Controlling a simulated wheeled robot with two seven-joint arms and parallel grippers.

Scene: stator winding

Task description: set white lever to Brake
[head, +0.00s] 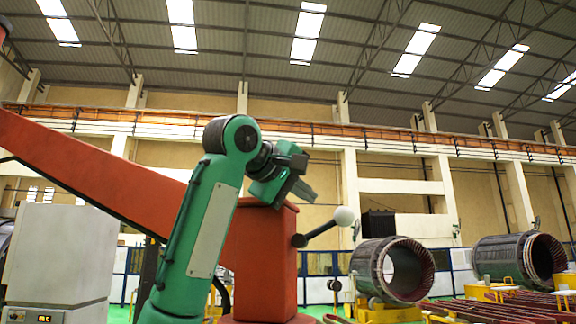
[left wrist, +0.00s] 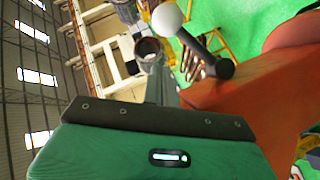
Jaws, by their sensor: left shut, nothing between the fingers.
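The white lever is a dark rod with a white ball knob (head: 344,216), fixed by a round dark hub to the right side of an orange column (head: 262,262). The rod slants up to the right. In the left wrist view the knob (left wrist: 168,19) is near the top and the hub is at the right, on the orange housing. My left gripper (head: 298,188) is shut and empty, in front of the column's top, left of and a little above the knob, apart from it in the picture. No Brake marking is readable. My right gripper is not in view.
A long orange beam (head: 90,170) slopes down from the upper left toward the column. A grey cabinet (head: 62,258) stands at the left. Large stator cores (head: 372,268) lie on yellow stands at the right. The space around the knob looks clear.

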